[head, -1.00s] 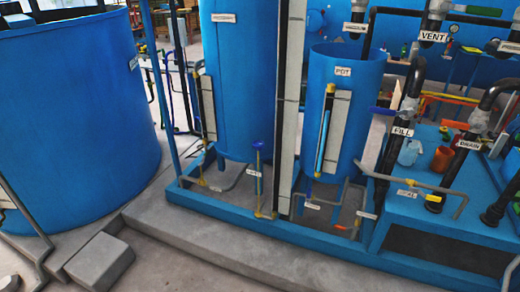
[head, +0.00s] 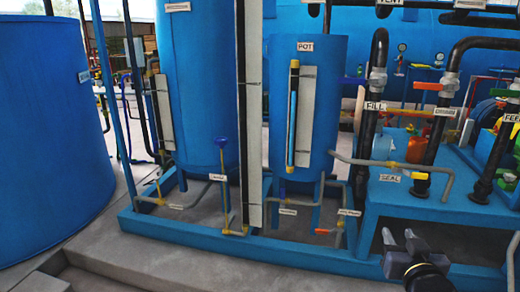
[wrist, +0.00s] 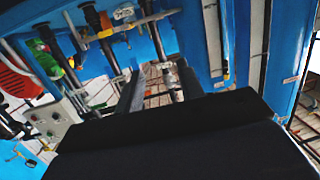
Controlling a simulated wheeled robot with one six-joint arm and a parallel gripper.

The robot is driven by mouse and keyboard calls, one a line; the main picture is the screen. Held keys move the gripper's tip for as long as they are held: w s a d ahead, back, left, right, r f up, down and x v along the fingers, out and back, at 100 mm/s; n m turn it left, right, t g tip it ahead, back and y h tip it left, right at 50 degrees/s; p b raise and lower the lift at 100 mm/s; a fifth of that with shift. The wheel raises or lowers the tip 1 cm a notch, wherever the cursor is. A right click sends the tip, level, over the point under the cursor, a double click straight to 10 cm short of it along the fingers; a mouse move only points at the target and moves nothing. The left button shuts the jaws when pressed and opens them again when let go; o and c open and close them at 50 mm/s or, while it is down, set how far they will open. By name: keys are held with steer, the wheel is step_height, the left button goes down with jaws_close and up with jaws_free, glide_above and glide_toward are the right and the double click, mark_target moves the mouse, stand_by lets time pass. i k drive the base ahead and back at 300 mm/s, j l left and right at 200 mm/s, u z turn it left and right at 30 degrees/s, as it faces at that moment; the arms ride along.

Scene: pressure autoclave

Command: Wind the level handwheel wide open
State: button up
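A small blue handle (head: 222,143) tops a thin upright stem between the tall blue tank (head: 200,85) and the pale post (head: 253,120). The label (head: 217,177) beside the stem is too small to read surely, so I cannot confirm that this is the level handwheel. How far it is wound cannot be told. My gripper (head: 399,237) is low at the right in the head view, well right of this handle and apart from it. Its two fingers stand apart, also in the wrist view (wrist: 160,88), with nothing held between them.
The POT tank (head: 322,110) with its gauge stands right of the post. A blue frame rail (head: 290,246) runs along the floor before the tanks. The SEAL pipe (head: 375,165) and the blue bench (head: 430,205) are at right. Grey floor at the front left is clear.

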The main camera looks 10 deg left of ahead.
mark_target(220, 142)
steer(key=i+j+z, duration=0.2)
steer(key=j, duration=0.85)
steer(key=i+j+z, duration=0.15)
steer(key=i+j, duration=0.15)
steer(key=j, duration=0.75)
steer(key=i+j+z, duration=0.2)
steer(key=j, duration=0.85)
steer(key=j+z, duration=0.2)
steer(key=j, duration=0.9)
